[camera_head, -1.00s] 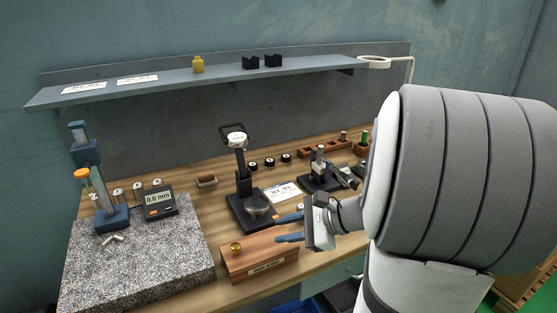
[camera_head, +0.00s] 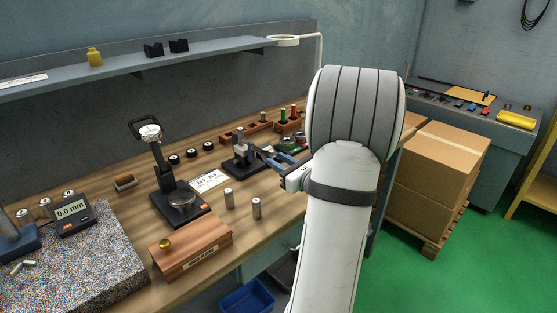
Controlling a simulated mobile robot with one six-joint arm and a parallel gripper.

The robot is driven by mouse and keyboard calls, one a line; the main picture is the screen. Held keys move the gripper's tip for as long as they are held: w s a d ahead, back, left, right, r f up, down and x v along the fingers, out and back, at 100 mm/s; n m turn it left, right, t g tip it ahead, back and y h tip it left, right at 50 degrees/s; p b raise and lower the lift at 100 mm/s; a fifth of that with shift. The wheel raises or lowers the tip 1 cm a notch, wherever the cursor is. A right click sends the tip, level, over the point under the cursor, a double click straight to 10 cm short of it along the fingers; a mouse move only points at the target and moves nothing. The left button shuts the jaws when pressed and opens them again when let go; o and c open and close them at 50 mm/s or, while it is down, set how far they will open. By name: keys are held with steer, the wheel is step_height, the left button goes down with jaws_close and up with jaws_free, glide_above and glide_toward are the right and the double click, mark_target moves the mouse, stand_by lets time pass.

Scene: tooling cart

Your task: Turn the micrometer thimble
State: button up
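The micrometer (camera_head: 242,147) stands in a small dark stand on the wooden bench, near the middle of the view. Its thimble end points right, toward my gripper, and is too small and partly covered to make out. My gripper (camera_head: 270,156) is just right of the micrometer, with its two blue fingers pointing left and back toward it. The fingers look apart. I cannot tell whether they touch the thimble or lie around it.
Wooden racks (camera_head: 288,126) hold coloured gauges behind. A granite plate (camera_head: 85,262) is at left. A shelf (camera_head: 140,62) hangs above.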

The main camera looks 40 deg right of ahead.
steer(key=shift+w+a, duration=0.1)
steer(key=shift+w, duration=0.45)
